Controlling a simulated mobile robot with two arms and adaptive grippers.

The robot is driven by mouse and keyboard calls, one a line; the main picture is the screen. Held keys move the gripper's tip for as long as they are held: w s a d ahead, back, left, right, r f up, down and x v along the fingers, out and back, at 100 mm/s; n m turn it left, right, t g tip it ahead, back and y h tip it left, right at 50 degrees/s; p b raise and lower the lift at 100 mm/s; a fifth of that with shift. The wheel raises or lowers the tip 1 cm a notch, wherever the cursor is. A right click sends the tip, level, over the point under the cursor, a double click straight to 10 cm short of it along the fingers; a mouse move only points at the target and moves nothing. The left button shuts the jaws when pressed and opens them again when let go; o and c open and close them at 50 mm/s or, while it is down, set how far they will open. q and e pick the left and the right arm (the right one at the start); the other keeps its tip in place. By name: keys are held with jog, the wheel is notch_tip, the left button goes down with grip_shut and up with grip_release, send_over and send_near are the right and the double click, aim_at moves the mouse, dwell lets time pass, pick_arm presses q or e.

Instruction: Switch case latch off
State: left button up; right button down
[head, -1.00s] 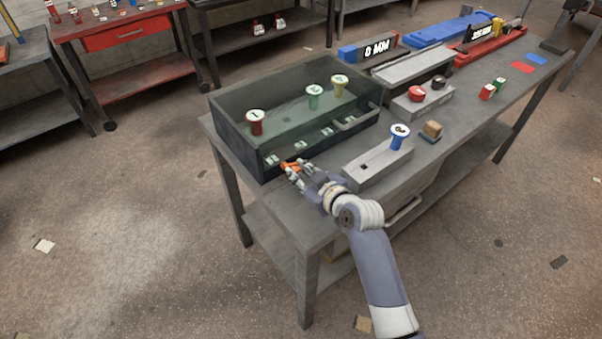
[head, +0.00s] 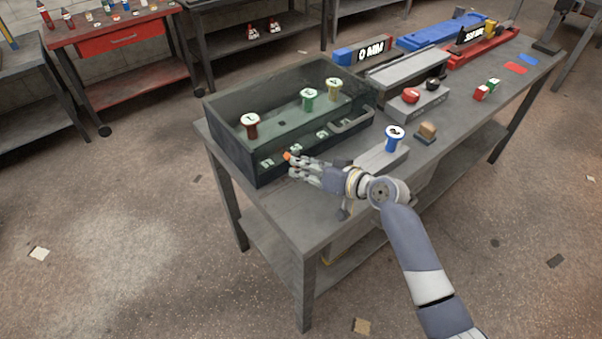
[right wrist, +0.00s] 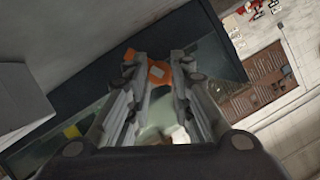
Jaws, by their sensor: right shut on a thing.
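A dark, clear-topped case (head: 226,153) stands at the left end of the bench. Its orange latch (head: 287,155) is at the lower front wall, mostly covered by my fingers. My right gripper (head: 292,164) reaches in from the right and is shut on the latch. In the right wrist view the orange latch (right wrist: 159,80) shows between the fingertips of my right gripper (right wrist: 158,66), close to the dark case wall. Which setting the latch is in cannot be told. My left gripper is not in view.
Red, green and yellow knobs stand in the case. A handle (head: 353,119) juts from its front. A grey block with a blue knob (head: 394,137) is close behind my right wrist. A red-and-black button box (head: 420,106) is further right. The near-left bench corner is clear.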

jog(key=d+m+y+b, duration=0.1)
jog(key=m+b, duration=0.1)
jog(key=w+d+m+y+b, duration=0.1)
jog(key=m+b, duration=0.1)
jog(key=shift+w+g+y, duration=0.2)
jog(key=shift+g+y, duration=0.1)
dwell(0.4)
jog(key=c, duration=1.4)
grip_release()
jog(key=v, duration=1.2)
jog(key=shift+r, duration=0.1)
